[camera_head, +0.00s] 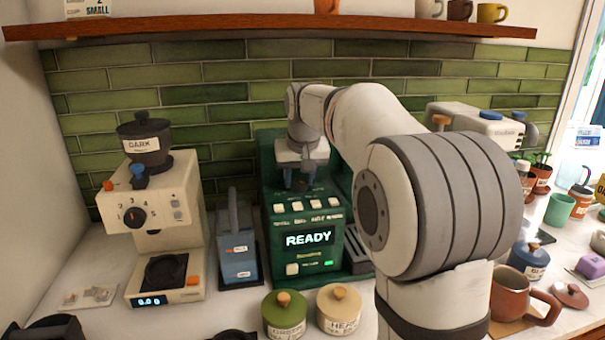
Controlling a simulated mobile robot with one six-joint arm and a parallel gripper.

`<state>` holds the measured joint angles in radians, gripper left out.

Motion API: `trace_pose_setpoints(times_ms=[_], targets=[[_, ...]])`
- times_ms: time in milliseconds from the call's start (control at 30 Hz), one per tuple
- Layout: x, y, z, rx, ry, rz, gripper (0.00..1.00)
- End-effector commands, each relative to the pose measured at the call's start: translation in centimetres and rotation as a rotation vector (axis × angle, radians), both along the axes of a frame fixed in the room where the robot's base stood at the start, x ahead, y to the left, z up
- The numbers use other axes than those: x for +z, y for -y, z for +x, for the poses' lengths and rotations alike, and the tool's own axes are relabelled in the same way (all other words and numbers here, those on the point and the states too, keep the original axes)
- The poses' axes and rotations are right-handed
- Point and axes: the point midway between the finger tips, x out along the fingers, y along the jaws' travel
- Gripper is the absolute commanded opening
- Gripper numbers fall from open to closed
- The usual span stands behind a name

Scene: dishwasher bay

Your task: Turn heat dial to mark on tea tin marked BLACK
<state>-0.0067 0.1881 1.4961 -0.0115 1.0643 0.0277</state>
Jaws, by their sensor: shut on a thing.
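My gripper (299,183) points down at the top of the green machine (268,220), behind its row of buttons. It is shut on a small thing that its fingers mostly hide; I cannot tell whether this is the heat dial. The machine's screen (308,239) reads READY. A green tin (284,318) and a cream tin (339,312), its label seeming to read HERB, stand in front. A blue tin (528,255) at the right has a label too small to read. I cannot make out a tin marked BLACK.
A cream grinder (150,205) with a numbered black dial (134,217) stands at the left, beside a blue-grey container (238,262). A brown mug (522,297) and other jars crowd the right. A wooden shelf (270,27) hangs above. My arm hides the counter's middle.

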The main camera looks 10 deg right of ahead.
Motion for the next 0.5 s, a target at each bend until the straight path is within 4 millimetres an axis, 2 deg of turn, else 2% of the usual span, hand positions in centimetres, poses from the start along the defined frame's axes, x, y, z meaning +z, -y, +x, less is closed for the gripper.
trace_pose_setpoints(times_ms=[500], targets=[[0.18,-0.39,0.16,-0.483,0.001,0.000,0.14]])
